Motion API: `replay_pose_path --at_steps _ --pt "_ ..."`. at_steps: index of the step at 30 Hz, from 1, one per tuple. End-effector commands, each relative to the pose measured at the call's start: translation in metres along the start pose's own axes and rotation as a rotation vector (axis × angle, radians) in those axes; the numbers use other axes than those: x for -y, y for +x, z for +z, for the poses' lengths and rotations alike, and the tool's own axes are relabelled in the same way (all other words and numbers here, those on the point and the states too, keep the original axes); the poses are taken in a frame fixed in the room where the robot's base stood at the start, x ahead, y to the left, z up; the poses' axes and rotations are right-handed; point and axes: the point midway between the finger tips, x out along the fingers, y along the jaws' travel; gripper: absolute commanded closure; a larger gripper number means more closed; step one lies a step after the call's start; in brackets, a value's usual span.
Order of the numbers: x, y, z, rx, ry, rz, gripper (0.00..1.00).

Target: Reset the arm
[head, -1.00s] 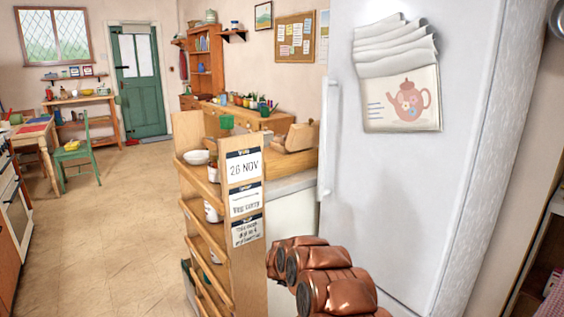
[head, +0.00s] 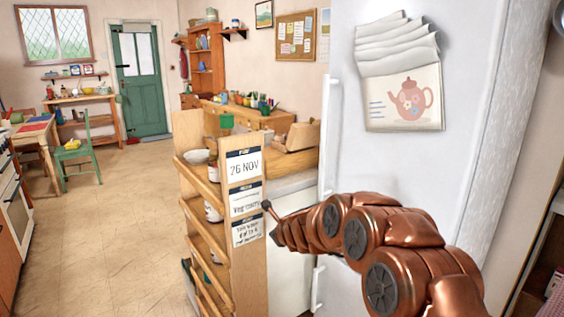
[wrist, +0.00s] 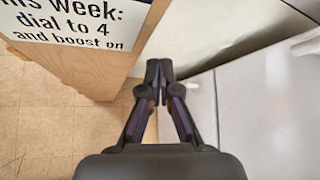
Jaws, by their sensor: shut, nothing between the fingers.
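My copper-coloured arm reaches in from the lower right of the head view, in front of the white fridge (head: 400,165). It points left toward the wooden shelf unit (head: 246,275). My gripper (head: 267,205) is at the arm's far end, small in the head view, beside the shelf unit's end panel. In the wrist view my gripper (wrist: 158,68) has its dark fingertips together with nothing between them. The wooden panel with a printed sign (wrist: 75,20) is just left of the fingers there. The fingers appear apart from it.
The shelf unit carries a white bowl (head: 196,156) and jars. Its end panel bears paper signs (head: 244,165). The tiled floor (head: 110,220) is open to the left. A green chair (head: 75,155) and a table stand farther back. A green door (head: 138,85) is at the rear.

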Motion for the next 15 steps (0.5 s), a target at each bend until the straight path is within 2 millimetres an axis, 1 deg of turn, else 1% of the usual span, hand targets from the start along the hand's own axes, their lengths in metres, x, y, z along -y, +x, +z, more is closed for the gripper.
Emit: replay_pose_path --at_steps 1,3,5,7,11,14,15 --pt "-0.003 -0.015 0.006 0.019 -0.072 0.027 1.0" --pt "-0.014 -0.033 0.013 0.045 -0.185 0.075 1.0" --pt "-0.023 -0.049 0.014 0.063 -0.281 0.117 1.0" --pt "-0.034 -0.071 0.017 0.089 -0.401 0.162 1.0" --pt "-0.058 -0.112 0.01 0.125 -0.629 0.258 1.0" --pt "-0.075 -0.144 -0.002 0.148 -0.802 0.329 1.0" --pt "-0.082 -0.157 -0.009 0.156 -0.87 0.361 1.0"
